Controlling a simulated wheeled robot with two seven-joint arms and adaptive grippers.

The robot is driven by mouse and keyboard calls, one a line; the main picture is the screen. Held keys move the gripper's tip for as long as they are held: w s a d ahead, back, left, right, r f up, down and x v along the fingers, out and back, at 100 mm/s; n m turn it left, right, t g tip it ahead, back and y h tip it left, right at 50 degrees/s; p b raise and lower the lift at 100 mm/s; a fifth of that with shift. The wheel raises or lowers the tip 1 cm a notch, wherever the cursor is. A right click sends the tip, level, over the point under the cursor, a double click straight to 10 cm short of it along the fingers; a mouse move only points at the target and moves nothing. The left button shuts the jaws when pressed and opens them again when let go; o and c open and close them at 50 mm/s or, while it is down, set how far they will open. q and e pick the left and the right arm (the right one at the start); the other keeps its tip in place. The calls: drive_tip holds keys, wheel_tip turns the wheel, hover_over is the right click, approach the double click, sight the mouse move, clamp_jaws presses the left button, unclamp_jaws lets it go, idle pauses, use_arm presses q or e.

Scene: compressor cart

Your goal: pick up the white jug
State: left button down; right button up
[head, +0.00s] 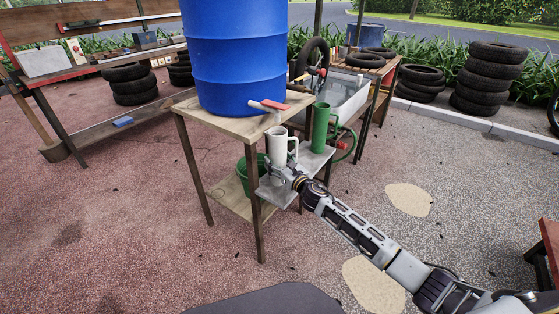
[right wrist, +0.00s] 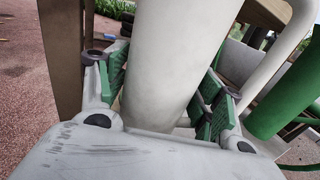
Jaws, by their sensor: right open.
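The white jug (head: 278,146) stands upright on a small grey metal shelf (head: 318,160) under the tap of the blue barrel. Its handle is on the right side. My right gripper (head: 279,171) is at the lower part of the jug, in front of it. In the right wrist view the jug (right wrist: 178,60) is between the two green-padded fingers, one on each side. The fingers are open, and whether either pad touches the jug is unclear. The jug's base is hidden by my gripper. My left gripper is not in view.
A green jug (head: 321,128) stands right beside the white one. The tap (head: 268,106) with a red handle hangs just above. The blue barrel (head: 236,55) sits on a wooden stand (head: 225,124). A green bucket (head: 249,177) is below. Open ground lies in front.

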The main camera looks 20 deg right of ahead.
idle(0.3)
drive_tip(key=c, duration=1.3)
drive_tip(key=shift+r, duration=0.15)
drive_tip(key=shift+c, duration=0.3)
drive_tip(key=shift+r, duration=0.25)
